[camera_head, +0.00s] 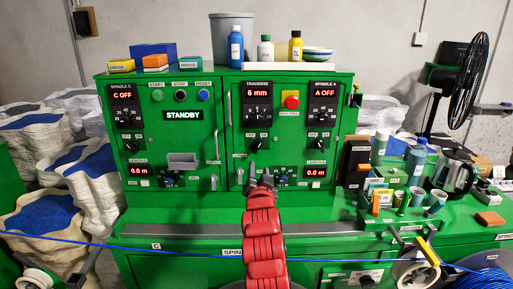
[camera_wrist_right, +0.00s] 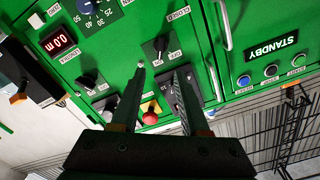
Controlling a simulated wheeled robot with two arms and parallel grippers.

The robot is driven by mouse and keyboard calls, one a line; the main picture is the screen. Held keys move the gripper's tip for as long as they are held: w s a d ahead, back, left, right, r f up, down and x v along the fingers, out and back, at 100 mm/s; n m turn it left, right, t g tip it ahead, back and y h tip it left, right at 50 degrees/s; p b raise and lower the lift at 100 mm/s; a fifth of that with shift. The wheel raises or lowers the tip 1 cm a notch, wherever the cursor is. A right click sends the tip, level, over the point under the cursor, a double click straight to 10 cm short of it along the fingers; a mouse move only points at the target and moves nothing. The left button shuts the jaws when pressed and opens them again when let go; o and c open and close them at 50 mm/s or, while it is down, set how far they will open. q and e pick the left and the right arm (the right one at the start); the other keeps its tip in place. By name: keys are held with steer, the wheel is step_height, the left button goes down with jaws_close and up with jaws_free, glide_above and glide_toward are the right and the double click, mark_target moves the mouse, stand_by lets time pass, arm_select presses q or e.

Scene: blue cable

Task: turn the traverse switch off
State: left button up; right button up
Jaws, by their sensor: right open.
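The traverse switch is a small black knob (camera_wrist_right: 160,46) on the green cabinet front, with labels beside it in the right wrist view. In the head view the traverse switch (camera_head: 257,145) sits below the traverse dial and the red "6 mm" display (camera_head: 257,93). I cannot tell exactly which way the knob points. My right gripper (camera_head: 261,172) is in front of the panel, below the switch in the head view. In the wrist view the gripper's fingers (camera_wrist_right: 160,70) are spread and empty, one on each side of the switch's line, apart from it. My left gripper is out of view.
A red emergency button (camera_head: 290,102) is right of the traverse display. A spindle A knob (camera_head: 320,145) is farther right. A cabinet handle (camera_head: 229,108) stands out to the left. A blue cable (camera_head: 60,239) crosses in front. Bottles and a grey bin (camera_head: 232,35) stand on top.

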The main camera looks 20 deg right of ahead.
mark_target(258, 148)
steer(key=p+x, duration=0.4)
steer(key=x, duration=0.9)
steer(key=shift+s, duration=0.1)
jaws_close()
